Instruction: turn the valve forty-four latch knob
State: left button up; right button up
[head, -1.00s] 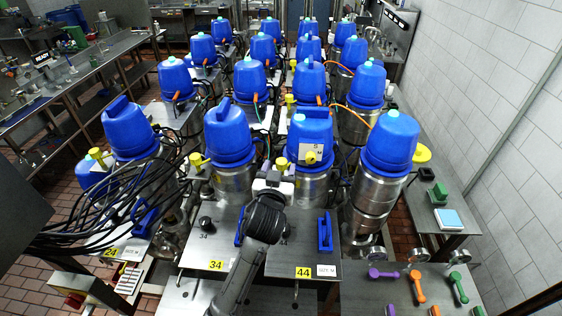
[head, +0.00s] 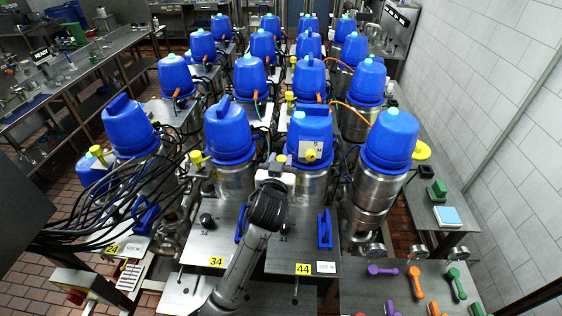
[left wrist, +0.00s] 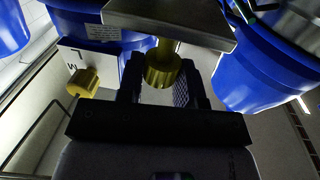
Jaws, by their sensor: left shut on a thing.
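The valve forty-four unit is a blue-capped steel cylinder (head: 309,123) behind the table panel with the yellow 44 label (head: 302,268). A yellow latch knob (left wrist: 162,66) sits under a grey metal plate (left wrist: 172,14) in the left wrist view. My left gripper (left wrist: 161,80) is shut on this knob, with one finger on each side. In the head view my left gripper (head: 275,174) is in front of the cylinder, and a little yellow of the knob (head: 281,160) shows above it. A second yellow knob (left wrist: 83,83), on a white lettered plate, is beside the left finger. My right gripper is out of view.
Blue-capped cylinders stand close on both sides, one at the left (head: 229,130) and one at the right (head: 390,140). Black cables (head: 110,205) crowd the left. A blue handle (head: 324,229) stands on the panel. Coloured handles (head: 416,284) lie at the front right.

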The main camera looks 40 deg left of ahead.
pick_arm(q)
jog(key=shift+c, duration=1.4)
jog(key=shift+a+r+m+h+p, duration=0.15)
jog(key=shift+m+h+p, duration=0.15)
jog(key=shift+h+p, duration=0.3)
jog(key=shift+m+t+h+p, duration=0.4)
jog(key=shift+p, duration=0.15)
jog(key=shift+f, duration=0.2)
jog(key=o, duration=0.9)
jog(key=shift+o, duration=0.2)
jog(key=shift+s, duration=0.1)
